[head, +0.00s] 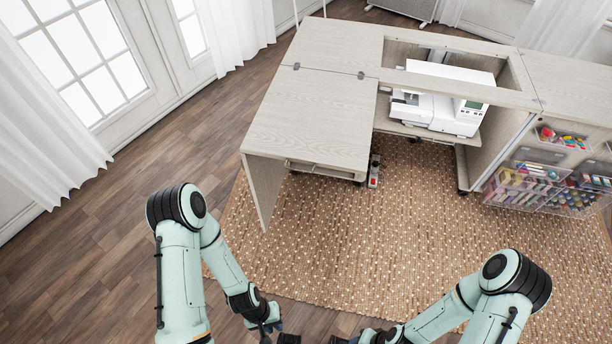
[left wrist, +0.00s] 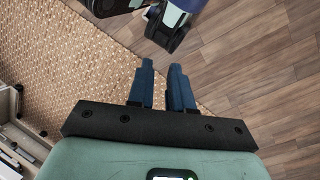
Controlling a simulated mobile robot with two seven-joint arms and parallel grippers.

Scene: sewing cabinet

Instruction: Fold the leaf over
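The leaf (head: 312,118) is a pale wood-grain panel, lying flat and level with the cabinet top (head: 335,42) behind it. Small dark hinges (head: 361,75) show along the seam between them. A thin upright panel (head: 262,188) stands under the leaf's left end. My left gripper (head: 266,326) is low at the bottom of the head view, in front of the leaf and well apart from it. In the left wrist view its two blue fingers (left wrist: 162,78) are parted with nothing between them. My right gripper (head: 362,339) is partly cut off at the bottom edge, its fingers unclear.
A white sewing machine (head: 440,100) sits in the cabinet opening. Clear bins of thread (head: 525,185) hang on the right-hand door. A woven rug (head: 370,235) covers open floor between me and the cabinet. Curtains and windows are at the left.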

